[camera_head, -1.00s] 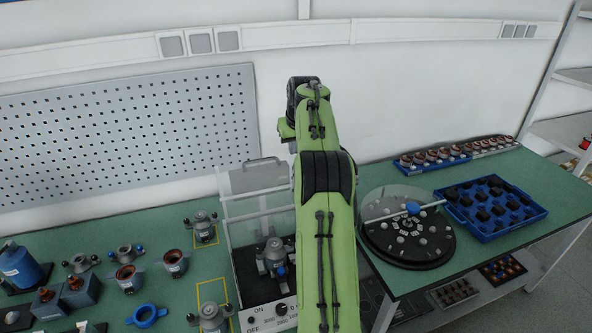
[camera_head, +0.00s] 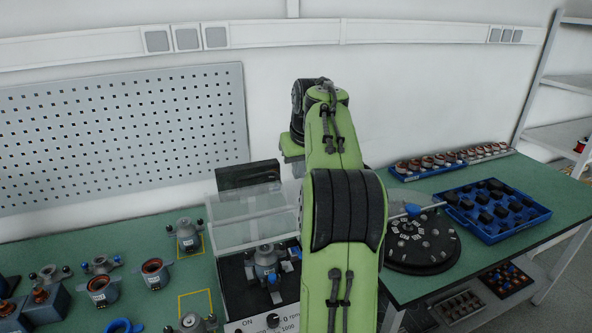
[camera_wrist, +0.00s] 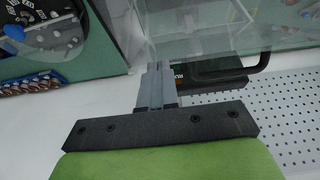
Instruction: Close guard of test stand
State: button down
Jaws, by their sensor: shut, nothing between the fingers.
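The test stand (camera_head: 236,284) is a dark box with an ON/OFF knob panel, at the table's middle. A stator motor (camera_head: 266,262) stands inside it. Its clear guard (camera_head: 240,228) is tilted above the motor, with the front of the stand uncovered. In the wrist view, clear panelling (camera_wrist: 215,35) and a black bar handle (camera_wrist: 262,66) show beyond the fingers. My gripper (camera_wrist: 157,72) is shut and empty, with its grey fingers close to the clear panel; I cannot tell if they touch. In the head view my arm hides the gripper and the guard's right side.
A dark panel (camera_head: 248,174) stands behind the stand. A black round turntable (camera_head: 422,243) and a blue tray (camera_head: 495,215) are at right. Several motor parts (camera_head: 102,287) lie at left. A perforated board (camera_head: 120,135) is on the wall.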

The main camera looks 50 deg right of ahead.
jog(key=f, duration=0.2)
jog(key=s+f, duration=0.1)
jog(key=shift+a+b, duration=0.4)
jog(key=s+a+f+b, duration=0.1)
jog(key=b, duration=0.1)
jog(key=s+a+f+b, duration=0.1)
jog(key=s+f+b, duration=0.1)
jog(key=shift+s+f+b, duration=0.15)
jog(key=shift+b, duration=0.2)
jog(key=s+a+f+b, duration=0.1)
jog(key=s+f+b, duration=0.2)
jog(key=f+b, duration=0.7)
notch_tip(320, 180, down, 3)
jog(key=shift+f+b, duration=0.1)
jog(key=shift+b, duration=0.25)
notch_tip(320, 180, up, 7)
jog(key=p, duration=0.7)
jog(key=shift+r+p, duration=0.2)
jog(key=shift+p, duration=0.1)
